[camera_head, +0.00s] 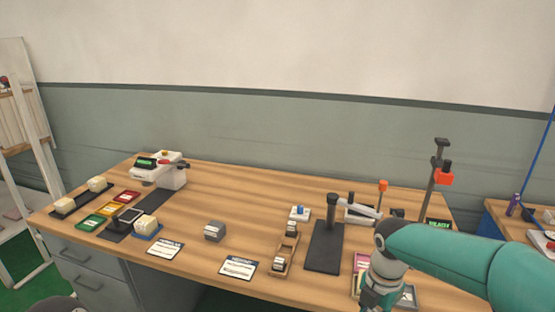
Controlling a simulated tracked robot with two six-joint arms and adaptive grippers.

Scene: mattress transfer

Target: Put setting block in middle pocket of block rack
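A grey block (214,231), which looks like the setting block, stands alone on the bare wooden table top, left of the rack. The wooden block rack (287,248) runs from near to far at the table's middle. Small dark blocks with pale labels sit at its near end and its far end. Its middle pocket looks empty. My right arm comes in from the right, and my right gripper (374,298) is at the bottom edge over the table's front right, far from the grey block. Its fingers are too small and cut off to read. My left gripper is not in view.
A black stand (325,245) with an arm is just right of the rack. Label cards (238,268) lie along the front edge. Coloured trays (110,210), pale blocks (97,184) and a white machine (158,170) fill the left. The table between grey block and rack is clear.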

